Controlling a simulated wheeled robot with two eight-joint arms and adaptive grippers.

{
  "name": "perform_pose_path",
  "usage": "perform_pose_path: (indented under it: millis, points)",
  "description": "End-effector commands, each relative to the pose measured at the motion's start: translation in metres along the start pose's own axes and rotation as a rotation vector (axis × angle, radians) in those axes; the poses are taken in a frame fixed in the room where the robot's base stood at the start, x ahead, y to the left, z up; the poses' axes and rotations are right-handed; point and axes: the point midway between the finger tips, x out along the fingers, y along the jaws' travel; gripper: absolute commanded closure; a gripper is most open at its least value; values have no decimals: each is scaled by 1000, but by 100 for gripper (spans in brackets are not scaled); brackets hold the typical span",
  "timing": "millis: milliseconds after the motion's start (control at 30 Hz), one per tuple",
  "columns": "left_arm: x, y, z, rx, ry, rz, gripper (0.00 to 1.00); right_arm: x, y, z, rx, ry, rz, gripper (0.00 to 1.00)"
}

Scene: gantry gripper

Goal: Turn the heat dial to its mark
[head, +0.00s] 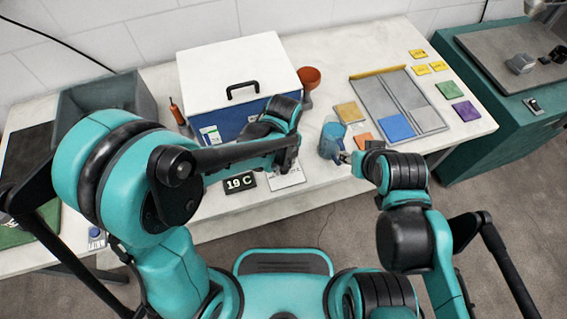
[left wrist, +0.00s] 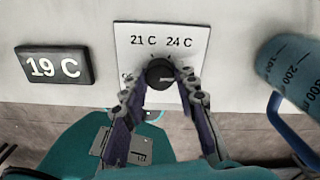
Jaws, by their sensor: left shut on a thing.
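The heat dial (left wrist: 159,72) is a round black knob on a white plate (left wrist: 134,40) marked 21 C and 24 C, with another mark partly covered at left. My left gripper (left wrist: 162,80) is shut on the dial, a finger on each side. A short pale line shows on the knob; its exact direction is hard to tell. In the head view my left gripper (head: 288,160) is over the plate (head: 288,180) and hides the dial. A black sign reading 19 C (left wrist: 54,66) lies left of the plate. My right gripper (head: 347,157) is beside a blue beaker; its fingers are unclear.
The blue beaker (head: 332,138) stands right of the plate, close to my right gripper. A blue box with a white lid (head: 235,75) stands behind. A grey tray (head: 385,90) with coloured squares lies at right. The table's front edge is close.

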Motion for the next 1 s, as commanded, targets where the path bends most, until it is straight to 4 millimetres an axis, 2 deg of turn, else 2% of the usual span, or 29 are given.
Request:
perform_pose_path:
  millis: [300,733,767,800,833,1000]
  points:
    - [0,0,0,80,0,0,100,0,0,0,0,0,0,60]
    - [0,0,0,88,0,0,100,0,0,0,0,0,0,60]
    - [0,0,0,88,0,0,66,0,0,0,0,0,0,60]
    - [0,0,0,88,0,0,55,0,0,0,0,0,0,60]
    - [0,0,0,88,0,0,50,0,0,0,0,0,0,60]
    - [0,0,0,87,0,0,50,0,0,0,0,0,0,60]
